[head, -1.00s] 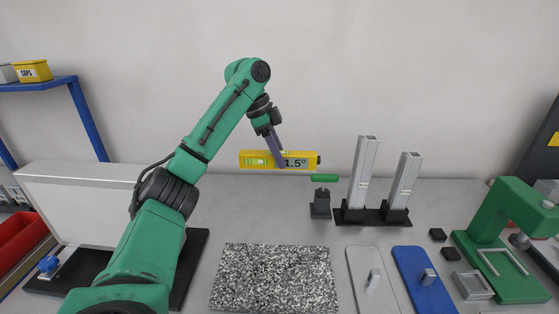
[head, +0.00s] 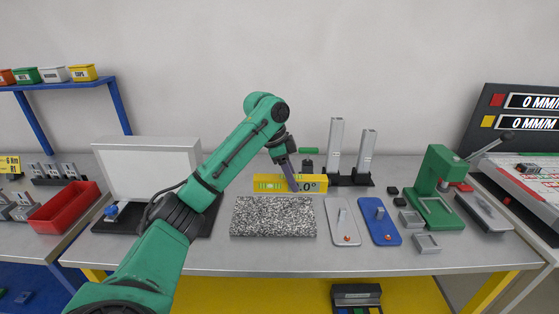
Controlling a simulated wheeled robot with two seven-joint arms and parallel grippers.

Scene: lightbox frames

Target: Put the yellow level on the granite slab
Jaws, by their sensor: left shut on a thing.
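The yellow level (head: 265,183) has a vial window at its left and a digital readout at its right, partly covered by a finger. My left gripper (head: 291,184) is shut on the level near its middle and holds it roughly horizontal. The speckled granite slab (head: 273,217) lies flat on the bench. The level shows just above the slab's far edge in the picture, its right end reaching past the slab's right side. I cannot tell its exact height over the bench. My right gripper is not in view.
Right of the slab lie a grey plate (head: 342,226) and a blue plate (head: 379,224). Behind stand two metal posts (head: 335,146) and a green-handled tool (head: 307,160). A green press (head: 437,186) stands further right. A white panel (head: 148,167) and red bin (head: 64,208) are left.

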